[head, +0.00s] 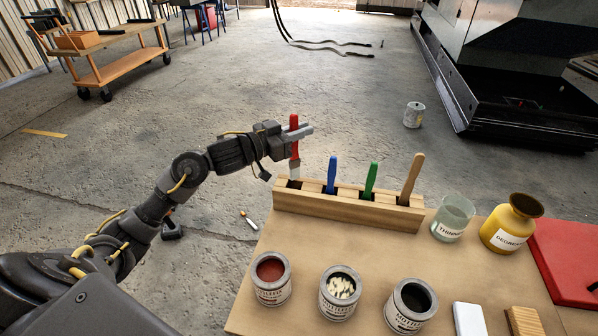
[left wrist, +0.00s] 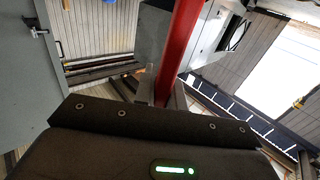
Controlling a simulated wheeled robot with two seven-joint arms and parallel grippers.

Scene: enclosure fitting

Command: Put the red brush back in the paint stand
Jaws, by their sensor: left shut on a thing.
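The red brush (head: 294,122) is held upright in my left gripper (head: 303,131), which is shut on its handle. Its metal ferrule and bristles (head: 294,169) point down over the leftmost slot of the wooden paint stand (head: 340,212). Whether the bristle tips are inside that slot or just above it I cannot tell. The stand also holds a blue brush (head: 332,175), a green brush (head: 371,180) and a wooden-handled brush (head: 412,178). In the left wrist view the red handle (left wrist: 178,52) rises from between the fingers. My right gripper is not in view.
Paint cans, including a red one (head: 270,279), stand in front of the stand on the table (head: 300,240). A thinner jar (head: 453,218) and a yellow degreaser bottle (head: 511,224) stand to its right, beside a red case (head: 568,262). A cart (head: 115,67) is far off.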

